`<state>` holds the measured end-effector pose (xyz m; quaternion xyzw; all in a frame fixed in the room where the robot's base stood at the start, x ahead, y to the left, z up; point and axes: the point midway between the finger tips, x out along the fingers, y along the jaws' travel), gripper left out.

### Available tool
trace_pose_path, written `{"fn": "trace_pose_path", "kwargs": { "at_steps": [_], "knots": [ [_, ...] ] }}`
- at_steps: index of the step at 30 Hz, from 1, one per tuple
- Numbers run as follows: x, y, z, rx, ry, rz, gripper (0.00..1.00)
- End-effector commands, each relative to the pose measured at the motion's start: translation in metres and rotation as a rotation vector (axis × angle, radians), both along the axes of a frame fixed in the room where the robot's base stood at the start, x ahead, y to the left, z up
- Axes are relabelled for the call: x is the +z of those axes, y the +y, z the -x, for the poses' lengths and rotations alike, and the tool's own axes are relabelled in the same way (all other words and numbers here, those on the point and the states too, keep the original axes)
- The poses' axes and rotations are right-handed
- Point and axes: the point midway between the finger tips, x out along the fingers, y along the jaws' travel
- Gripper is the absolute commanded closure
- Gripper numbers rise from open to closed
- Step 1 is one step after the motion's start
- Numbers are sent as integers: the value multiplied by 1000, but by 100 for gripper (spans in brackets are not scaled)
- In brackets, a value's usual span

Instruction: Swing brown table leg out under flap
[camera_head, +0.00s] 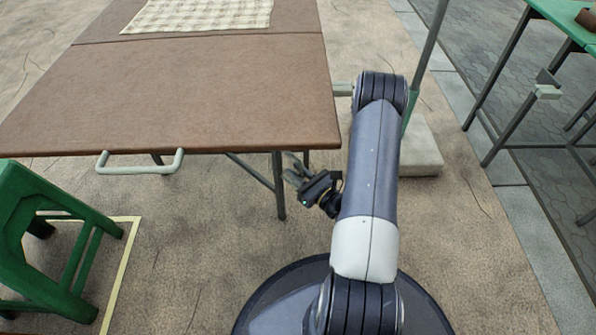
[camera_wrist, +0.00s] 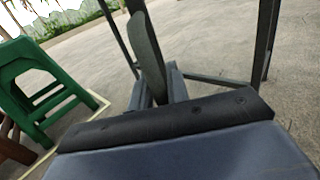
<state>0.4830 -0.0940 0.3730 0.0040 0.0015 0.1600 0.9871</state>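The brown table (camera_head: 190,95) has a flap with a pale handle (camera_head: 140,168) on its front edge. A dark grey leg (camera_head: 279,190) stands below the flap's right front, with a slanting brace joined to it. My gripper (camera_head: 292,172) is low beside the flap's right corner, just right of this leg. Contact with the leg cannot be told.
A green stool (camera_head: 65,235) stands at the left inside a pale floor line; it also shows in the wrist view (camera_wrist: 40,85). A pole in a pale block (camera_head: 425,155) stands right of my arm. A green table (camera_head: 565,20) is far right.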

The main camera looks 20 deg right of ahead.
Motion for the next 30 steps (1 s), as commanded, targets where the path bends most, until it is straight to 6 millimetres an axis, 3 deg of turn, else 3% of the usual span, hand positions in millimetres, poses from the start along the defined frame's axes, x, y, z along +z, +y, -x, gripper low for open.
{"fn": "trace_pose_path", "kwargs": {
  "at_steps": [6, 17, 30],
  "knots": [
    [0, 0, 0, 1, -1, 1, 66],
    [1, -3, 6, 0, 0, 0, 66],
    [2, -25, 69, -5, 1, -1, 66]
  ]
}}
